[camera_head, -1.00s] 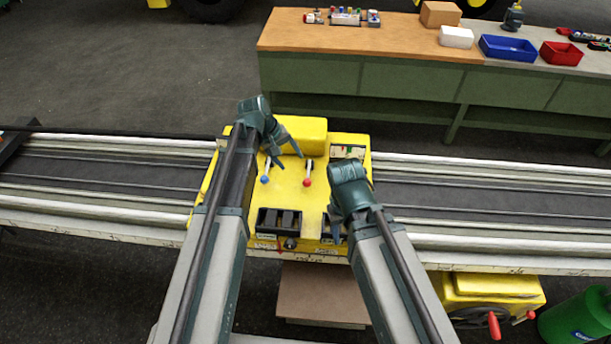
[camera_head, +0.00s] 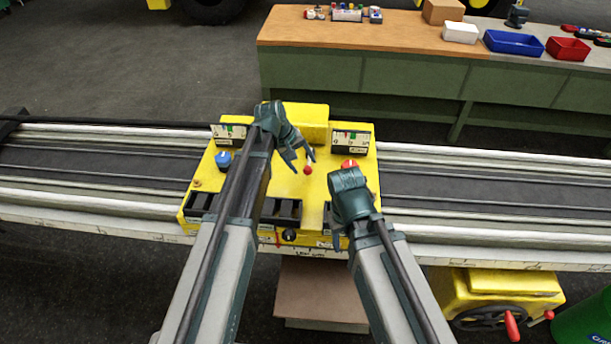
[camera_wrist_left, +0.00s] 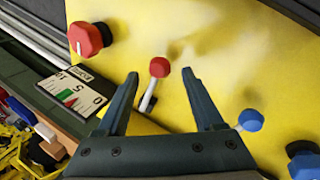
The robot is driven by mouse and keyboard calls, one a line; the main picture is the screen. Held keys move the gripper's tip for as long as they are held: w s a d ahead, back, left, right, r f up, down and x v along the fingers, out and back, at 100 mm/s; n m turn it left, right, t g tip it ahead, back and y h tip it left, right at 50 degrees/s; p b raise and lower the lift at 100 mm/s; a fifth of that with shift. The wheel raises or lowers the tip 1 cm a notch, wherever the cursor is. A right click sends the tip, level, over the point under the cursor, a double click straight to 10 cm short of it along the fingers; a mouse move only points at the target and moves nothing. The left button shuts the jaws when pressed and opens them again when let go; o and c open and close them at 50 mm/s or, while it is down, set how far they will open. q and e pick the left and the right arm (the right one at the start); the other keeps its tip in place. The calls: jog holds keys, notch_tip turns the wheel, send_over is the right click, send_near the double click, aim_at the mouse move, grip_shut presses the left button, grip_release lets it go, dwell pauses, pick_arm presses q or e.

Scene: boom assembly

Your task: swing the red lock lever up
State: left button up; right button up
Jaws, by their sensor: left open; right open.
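The red-balled lever (camera_head: 308,169) stands on the yellow control box (camera_head: 200,187). In the left wrist view its red ball (camera_wrist_left: 160,67) tops a short pale stem and lies in line with the gap between my left fingertips; contact cannot be told. My left gripper (camera_head: 302,163) is open beside it, and its two fingers (camera_wrist_left: 160,73) are apart with nothing held. My right gripper (camera_head: 337,242) is open, pointing down at the box's front right, away from the lever. A blue-balled lever (camera_wrist_left: 250,119) stands to the right in the left wrist view.
A red knob (camera_head: 349,164) and a blue knob (camera_head: 223,158) sit on the box, with dial plates behind. A small red piece (camera_head: 277,237) shows on the front face near a black knob (camera_head: 289,235). A workbench (camera_head: 400,40) stands behind.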

aim_at(306, 168)
pick_arm(q)
jog(key=shift+b+x, duration=0.85)
jog(key=shift+x, duration=0.65)
pick_arm(e)
notch_tip(306, 168, down, 3)
jog(key=shift+r, duration=0.2)
pick_arm(q)
grip_shut()
